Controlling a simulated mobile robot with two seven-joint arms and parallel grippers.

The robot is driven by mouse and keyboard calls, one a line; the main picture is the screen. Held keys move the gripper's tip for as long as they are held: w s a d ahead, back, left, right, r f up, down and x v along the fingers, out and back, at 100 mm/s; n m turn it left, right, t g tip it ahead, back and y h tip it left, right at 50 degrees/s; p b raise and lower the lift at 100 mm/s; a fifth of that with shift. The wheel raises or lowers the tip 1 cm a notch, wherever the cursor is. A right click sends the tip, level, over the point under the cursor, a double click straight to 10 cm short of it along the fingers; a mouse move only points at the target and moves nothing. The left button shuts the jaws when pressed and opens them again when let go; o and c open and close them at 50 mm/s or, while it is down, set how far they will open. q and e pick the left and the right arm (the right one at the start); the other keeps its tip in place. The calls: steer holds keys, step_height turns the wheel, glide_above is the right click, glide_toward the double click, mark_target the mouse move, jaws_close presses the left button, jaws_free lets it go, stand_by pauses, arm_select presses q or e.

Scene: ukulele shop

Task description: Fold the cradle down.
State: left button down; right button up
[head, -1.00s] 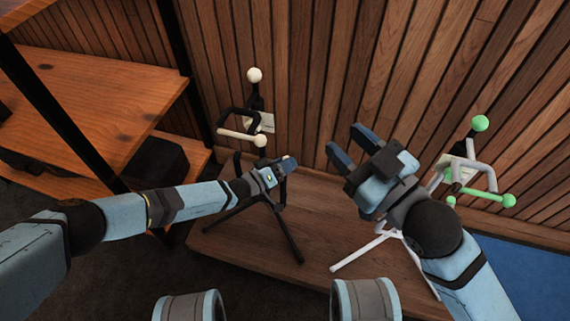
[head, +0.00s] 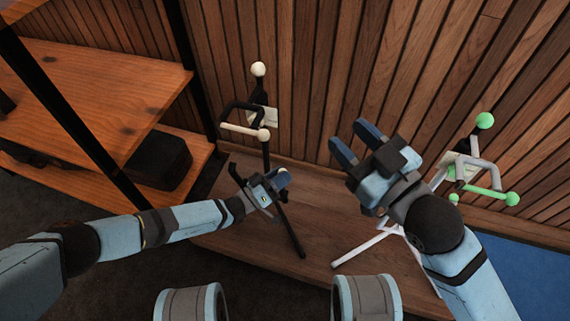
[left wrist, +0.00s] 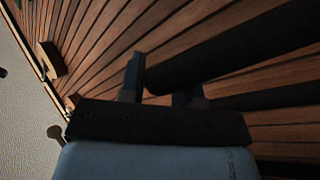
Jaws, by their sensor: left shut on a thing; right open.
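A black instrument stand (head: 296,240) with cream ball tips stands on the wooden platform near the wall. Its upper yoke (head: 240,106) has cream-tipped arms, and a black hooked cradle arm (head: 233,170) shows lower down. My left gripper (head: 276,182) is at this lower cradle, shut on a black part of it. In the left wrist view a thick dark bar (left wrist: 225,55) runs by the fingers; their contact is in shadow. My right gripper (head: 356,142) is open and empty, raised between the two stands.
A white stand (head: 362,250) with green tips (head: 485,121) stands at the right, partly behind my right arm. A wooden shelf (head: 90,85) with a black post is at the left. The slatted wall (head: 330,60) closes the back. The platform (head: 225,240) between the stands is mostly clear.

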arm_select(q)
steer(key=s+a+f+m+h, duration=0.2)
steer(key=s+m+h, duration=0.1)
steer(key=s, duration=0.3)
steer(key=shift+s+h, duration=0.2)
steer(key=shift+h, duration=0.1)
arm_select(e)
steer(key=shift+r, duration=0.1)
arm_select(q)
steer(key=c, duration=1)
jaws_free()
steer(key=shift+o, duration=0.3)
steer(key=shift+w, duration=0.1)
